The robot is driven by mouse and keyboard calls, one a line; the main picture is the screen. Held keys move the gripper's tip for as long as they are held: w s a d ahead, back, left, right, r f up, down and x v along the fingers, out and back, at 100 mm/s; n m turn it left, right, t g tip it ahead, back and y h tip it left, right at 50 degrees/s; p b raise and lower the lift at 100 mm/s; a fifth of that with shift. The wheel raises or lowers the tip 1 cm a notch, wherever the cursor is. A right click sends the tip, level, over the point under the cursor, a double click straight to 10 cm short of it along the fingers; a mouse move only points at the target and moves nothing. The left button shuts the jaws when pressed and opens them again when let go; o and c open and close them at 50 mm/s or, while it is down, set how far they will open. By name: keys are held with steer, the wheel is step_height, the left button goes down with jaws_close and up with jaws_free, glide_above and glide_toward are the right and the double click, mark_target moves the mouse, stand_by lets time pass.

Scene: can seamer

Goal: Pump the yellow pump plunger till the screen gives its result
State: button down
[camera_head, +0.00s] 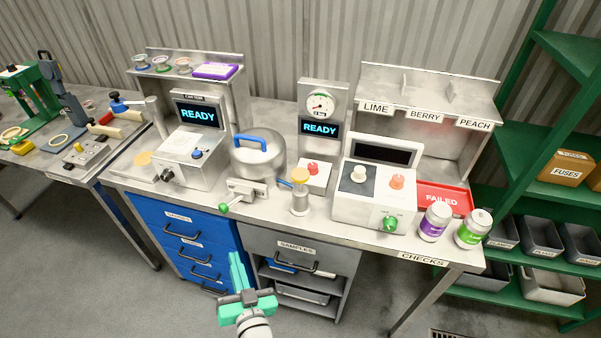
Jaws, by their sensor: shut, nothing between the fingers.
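The yellow pump plunger (301,174) tops a small metal pump near the front edge of the bench, beside a round pot (257,160) with a blue handle. The screen (319,128) behind it, under a dial gauge (320,104), reads READY. My gripper (235,257) has teal fingers and is shut and empty. It is in front of the bench, lower than and to the left of the plunger, apart from it.
A green-handled lever (238,197) sticks out left of the pump. Blue drawers (185,222) lie below the bench.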

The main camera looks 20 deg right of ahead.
steer(key=w+d+r+n+y, duration=0.2)
steer(key=w+r+n+y, duration=0.1)
steer(key=w+r, duration=0.65)
step_height(320, 180, up, 17)
steer(key=n+g+h, duration=0.3)
steer(key=n+g, duration=0.5)
steer(key=n, duration=0.2)
glide_above(303, 176)
steer(key=shift+s+f+n, duration=0.1)
steer(key=shift+f+n, duration=0.05)
steer(key=shift+n, duration=0.15)
steer(key=shift+f, duration=0.15)
steer(key=shift+f, duration=4.25)
steer(key=shift+f, duration=0.1)
steer(key=shift+f, duration=0.35)
